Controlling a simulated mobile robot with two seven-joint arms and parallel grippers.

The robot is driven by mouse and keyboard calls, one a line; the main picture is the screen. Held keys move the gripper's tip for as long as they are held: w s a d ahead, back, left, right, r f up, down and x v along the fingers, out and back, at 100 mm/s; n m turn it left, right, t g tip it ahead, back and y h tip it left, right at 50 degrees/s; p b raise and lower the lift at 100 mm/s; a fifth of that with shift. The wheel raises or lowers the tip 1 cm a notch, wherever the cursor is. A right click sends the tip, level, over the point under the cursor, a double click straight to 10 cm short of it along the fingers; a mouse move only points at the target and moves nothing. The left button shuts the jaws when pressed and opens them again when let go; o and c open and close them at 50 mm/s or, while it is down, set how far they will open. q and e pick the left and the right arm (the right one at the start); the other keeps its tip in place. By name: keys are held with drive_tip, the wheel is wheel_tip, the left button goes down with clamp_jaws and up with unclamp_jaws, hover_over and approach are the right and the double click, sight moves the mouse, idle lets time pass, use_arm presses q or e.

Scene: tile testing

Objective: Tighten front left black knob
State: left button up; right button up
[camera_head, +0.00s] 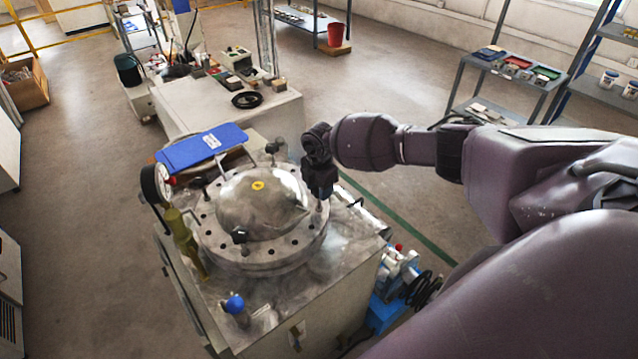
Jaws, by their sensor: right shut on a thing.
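A round metal lid (262,200) with a shiny dome and a ring of bolt holes sits on a metal-topped test machine. A dark knob (240,235) is at the lid's front edge, with other dark knobs at the back (271,149) and left (202,183). My right gripper (319,193) points down at the lid's right rim. It is shut on a small part there, probably a knob, which the fingers mostly hide. The front knob stands apart from this gripper, to its lower left. My left gripper is out of view.
A pressure gauge (157,184) and a yellow-green valve body (184,240) stand left of the lid. A blue plate (203,146) lies behind it. A blue-capped fitting (235,304) is at the front. The floor on the left is clear.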

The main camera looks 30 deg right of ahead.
drive_tip(key=shift+m, duration=0.5)
drive_tip(key=o, duration=0.9)
wheel_tip(320, 180, up, 11)
drive_tip(key=shift+f, duration=0.1)
idle(0.7)
